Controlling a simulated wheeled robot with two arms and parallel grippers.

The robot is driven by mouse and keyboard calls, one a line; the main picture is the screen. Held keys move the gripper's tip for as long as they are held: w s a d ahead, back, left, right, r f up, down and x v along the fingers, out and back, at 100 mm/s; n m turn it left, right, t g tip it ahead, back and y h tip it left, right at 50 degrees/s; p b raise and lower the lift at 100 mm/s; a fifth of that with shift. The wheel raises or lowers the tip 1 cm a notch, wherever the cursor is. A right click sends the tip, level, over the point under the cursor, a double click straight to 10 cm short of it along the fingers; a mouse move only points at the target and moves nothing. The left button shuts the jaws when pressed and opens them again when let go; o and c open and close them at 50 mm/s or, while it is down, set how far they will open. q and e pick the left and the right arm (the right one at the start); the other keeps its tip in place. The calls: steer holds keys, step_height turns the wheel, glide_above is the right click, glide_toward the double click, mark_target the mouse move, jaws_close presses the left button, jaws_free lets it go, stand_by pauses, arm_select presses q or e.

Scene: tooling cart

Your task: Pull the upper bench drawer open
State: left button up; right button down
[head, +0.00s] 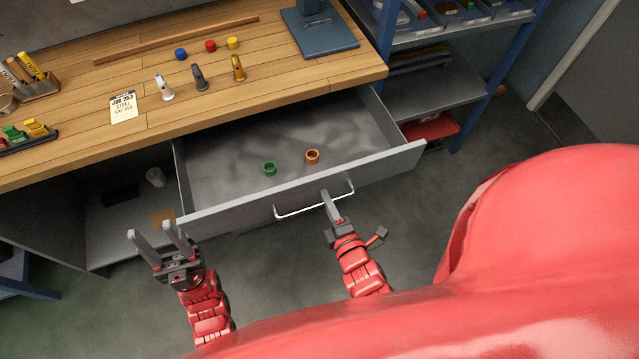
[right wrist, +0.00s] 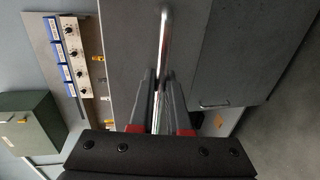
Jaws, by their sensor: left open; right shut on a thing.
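The upper bench drawer (head: 240,204) stands pulled out from under the wooden bench top, its grey inside showing. Its handle (head: 290,214) is a pale metal bar across the drawer front. My right gripper (head: 327,194) is shut on the handle near its right part. In the right wrist view the handle bar (right wrist: 165,35) runs down between the two fingers (right wrist: 161,85). A green ring-like piece (head: 269,168) and an orange one (head: 312,156) lie in the drawer. My left gripper (head: 159,238) is open and empty, left of the drawer's front corner.
The bench top (head: 130,75) carries small clamps, coloured caps, a job card (head: 123,107) and a blue-grey stand (head: 320,35). A blue-framed shelf rack (head: 470,118) stands to the right, near the drawer's right end. An open lower shelf (head: 130,230) lies below the bench at left.

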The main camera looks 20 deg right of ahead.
steer(key=shift+f+v, duration=0.25)
steer(key=shift+v, duration=1)
steer(key=shift+s, duration=0.1)
steer(key=c, duration=1.2)
jaws_free()
steer(key=shift+o, duration=0.2)
